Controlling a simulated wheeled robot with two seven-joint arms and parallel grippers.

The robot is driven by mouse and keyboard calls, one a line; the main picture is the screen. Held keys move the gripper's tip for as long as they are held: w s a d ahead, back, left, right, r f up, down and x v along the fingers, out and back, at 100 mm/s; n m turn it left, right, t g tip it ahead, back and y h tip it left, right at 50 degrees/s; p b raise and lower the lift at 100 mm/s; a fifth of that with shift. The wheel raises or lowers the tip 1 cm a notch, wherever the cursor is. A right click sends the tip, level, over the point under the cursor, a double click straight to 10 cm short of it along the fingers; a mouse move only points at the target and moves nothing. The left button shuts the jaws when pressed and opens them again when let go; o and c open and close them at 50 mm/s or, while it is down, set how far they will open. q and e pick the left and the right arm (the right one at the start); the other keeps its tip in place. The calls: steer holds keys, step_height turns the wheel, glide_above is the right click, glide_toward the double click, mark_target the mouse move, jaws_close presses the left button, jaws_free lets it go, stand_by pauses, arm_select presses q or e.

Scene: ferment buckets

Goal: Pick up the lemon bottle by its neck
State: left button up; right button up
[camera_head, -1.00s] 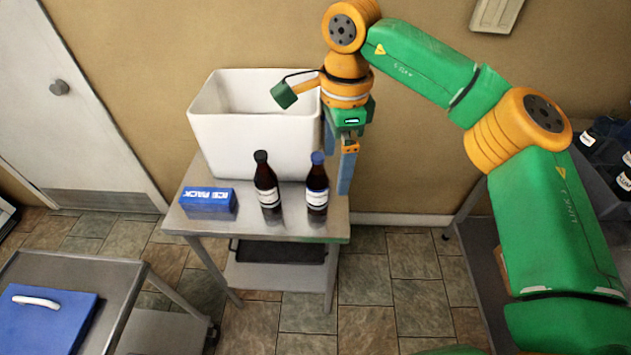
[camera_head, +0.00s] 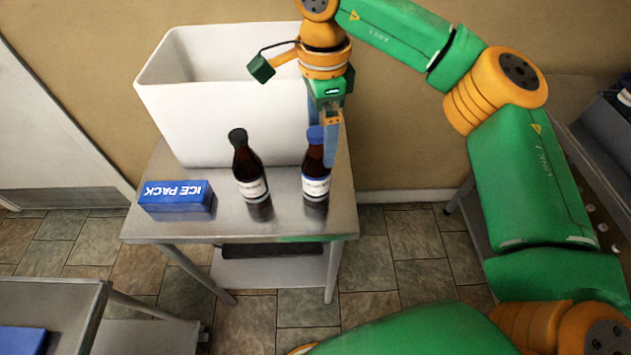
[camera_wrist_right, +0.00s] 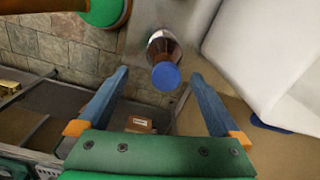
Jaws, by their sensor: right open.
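Two dark brown bottles with white labels stand upright on the steel table (camera_head: 165,228); I cannot read which label says lemon. The blue-capped bottle (camera_head: 316,186) is on the right and the black-capped bottle (camera_head: 250,181) on the left. My right gripper (camera_head: 326,150) is open, pointing down at the blue-capped bottle's cap and neck, partly covering them. In the right wrist view the blue cap (camera_wrist_right: 165,76) shows between the spread fingertips, with a gap on each side. My left gripper is not in view.
A large white bin (camera_head: 225,115) stands right behind the bottles. A blue ice pack box (camera_head: 177,196) lies at the table's left. Another cart (camera_head: 60,295) is at lower left. A dark shelf unit (camera_head: 590,125) is at the far right.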

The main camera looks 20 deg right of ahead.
mark_target(316, 156)
steer(key=f+p, duration=0.1)
steer(key=f, duration=0.2)
steer(key=f+p, duration=0.1)
steer(key=f, duration=0.1)
steer(key=shift+w+a+f+p, duration=0.25)
steer(key=shift+w+a+p, duration=0.05)
steer(key=shift+f, duration=0.5)
steer(key=shift+w, duration=0.1)
jaws_close()
